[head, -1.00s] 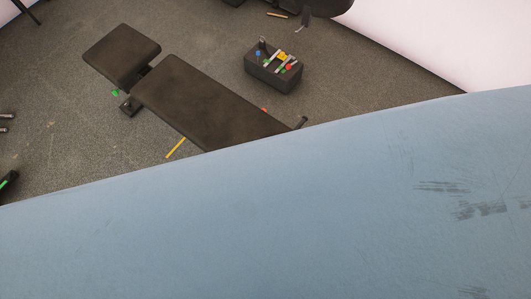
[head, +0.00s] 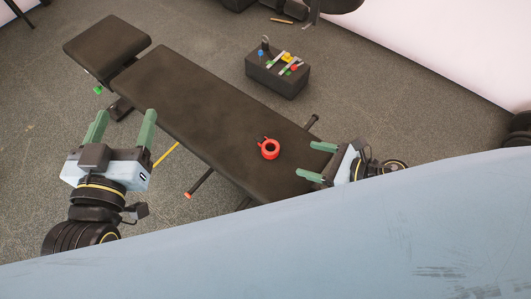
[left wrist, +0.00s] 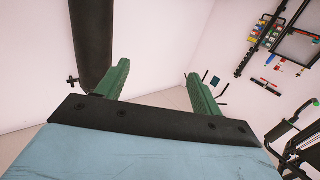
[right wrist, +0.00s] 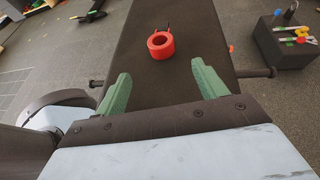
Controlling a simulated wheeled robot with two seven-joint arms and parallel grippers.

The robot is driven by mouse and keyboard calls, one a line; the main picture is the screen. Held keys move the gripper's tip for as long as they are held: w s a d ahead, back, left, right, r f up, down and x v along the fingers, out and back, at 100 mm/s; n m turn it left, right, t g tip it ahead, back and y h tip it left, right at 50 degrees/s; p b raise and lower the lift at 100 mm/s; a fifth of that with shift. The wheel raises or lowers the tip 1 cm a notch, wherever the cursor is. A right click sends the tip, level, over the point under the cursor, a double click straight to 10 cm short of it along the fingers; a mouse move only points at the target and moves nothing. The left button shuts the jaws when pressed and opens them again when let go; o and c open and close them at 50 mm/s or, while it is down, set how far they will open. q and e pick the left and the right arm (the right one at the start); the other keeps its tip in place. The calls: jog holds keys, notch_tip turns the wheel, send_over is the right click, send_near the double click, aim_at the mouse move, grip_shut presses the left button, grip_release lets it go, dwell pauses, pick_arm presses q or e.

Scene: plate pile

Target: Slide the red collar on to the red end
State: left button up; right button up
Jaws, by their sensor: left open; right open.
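The red collar (head: 269,149), a ring with a small dark tab, lies on the black bench pad (head: 200,105); it also shows in the right wrist view (right wrist: 160,46). A dark bar with a red end (head: 187,195) sticks out from the bench's near side in the head view. My right gripper (head: 317,161) is open and empty, just right of the collar and apart from it, fingers pointing at it. My left gripper (head: 124,122) is open and empty, raised left of the bench. The left wrist view shows no collar.
A black box (head: 278,74) with coloured pieces stands on the floor behind the bench. A dark bar end (head: 314,119) juts out at the bench's far side. A yellow rod (head: 165,153) and a green piece (head: 98,90) show at the bench's near side. The pad around the collar is clear.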

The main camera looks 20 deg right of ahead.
send_near(266, 146)
jog(key=b+x, duration=0.1)
jog(key=x, duration=0.2)
jog(key=shift+a, duration=0.3)
jog(key=x, duration=0.3)
jog(key=shift+w+a, duration=0.2)
jog(key=shift+w, duration=0.05)
jog(key=shift+w+a+f+b, duration=0.1)
jog(key=shift+w+a+b, duration=0.15)
jog(key=shift+a+b, duration=0.1)
pick_arm(q)
notch_tip(266, 146, up, 7)
jog(key=s+t+h, duration=0.1)
jog(key=t, duration=0.3)
jog(key=shift+s+d+t+h, duration=0.15)
jog(key=shift+d+t+h, duration=0.15)
jog(key=shift+d+t, duration=0.15)
pick_arm(e)
jog(key=c, duration=1.1)
